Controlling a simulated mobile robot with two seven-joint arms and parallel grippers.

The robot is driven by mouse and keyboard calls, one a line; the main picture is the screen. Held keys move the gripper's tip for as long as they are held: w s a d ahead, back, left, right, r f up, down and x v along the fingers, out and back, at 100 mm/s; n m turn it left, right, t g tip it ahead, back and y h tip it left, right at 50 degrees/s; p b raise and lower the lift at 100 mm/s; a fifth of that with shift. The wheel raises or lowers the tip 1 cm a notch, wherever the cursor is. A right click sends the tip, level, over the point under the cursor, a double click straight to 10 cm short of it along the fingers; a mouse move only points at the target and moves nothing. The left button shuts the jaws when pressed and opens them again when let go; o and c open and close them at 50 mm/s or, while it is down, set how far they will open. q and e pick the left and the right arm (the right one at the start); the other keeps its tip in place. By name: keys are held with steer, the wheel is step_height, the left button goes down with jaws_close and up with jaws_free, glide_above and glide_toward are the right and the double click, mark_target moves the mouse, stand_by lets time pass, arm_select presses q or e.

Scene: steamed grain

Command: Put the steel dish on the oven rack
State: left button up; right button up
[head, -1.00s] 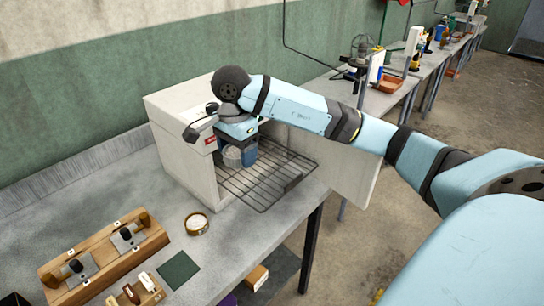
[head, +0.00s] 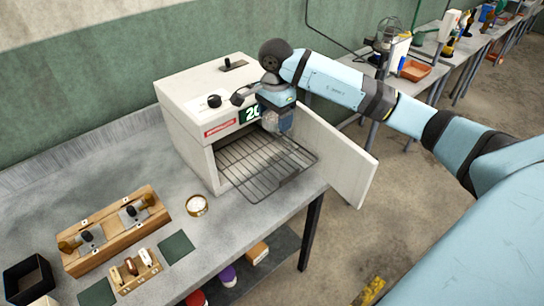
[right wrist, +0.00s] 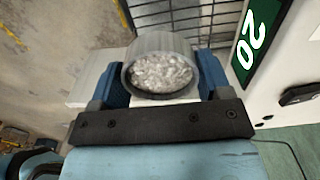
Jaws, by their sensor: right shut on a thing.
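My right gripper (head: 279,118) is shut on the steel dish (right wrist: 159,43), a round grey dish filled with pale grain. In the right wrist view the dish sits between the two blue fingers. In the head view the gripper mostly hides the dish. The gripper is in front of the oven (head: 192,150), beside its green number display and above the oven rack (head: 262,178). The wire rack sticks out of the open oven, and the dish appears apart from it. My left gripper is not in view.
The oven door (head: 338,160) stands open to the right of the rack. A small round container (head: 197,205) with pale contents and a wooden block (head: 118,232) with metal fittings are on the bench. Dark green mats (head: 177,247) lie in front.

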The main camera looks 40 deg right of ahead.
steer(key=p, duration=0.2)
glide_above(274, 168)
step_height(274, 168, down, 12)
steer(key=shift+r, duration=0.1)
step_height(274, 168, down, 4)
steer(key=shift+f+p, duration=0.2)
steer(key=shift+p, duration=0.35)
steer(key=shift+f, duration=0.25)
steer(key=shift+d, duration=0.1)
steer(key=shift+f, duration=0.1)
steer(key=shift+f+b, duration=0.15)
steer(key=shift+b, duration=0.2)
steer(key=o, duration=0.9)
steer(key=shift+o, duration=0.2)
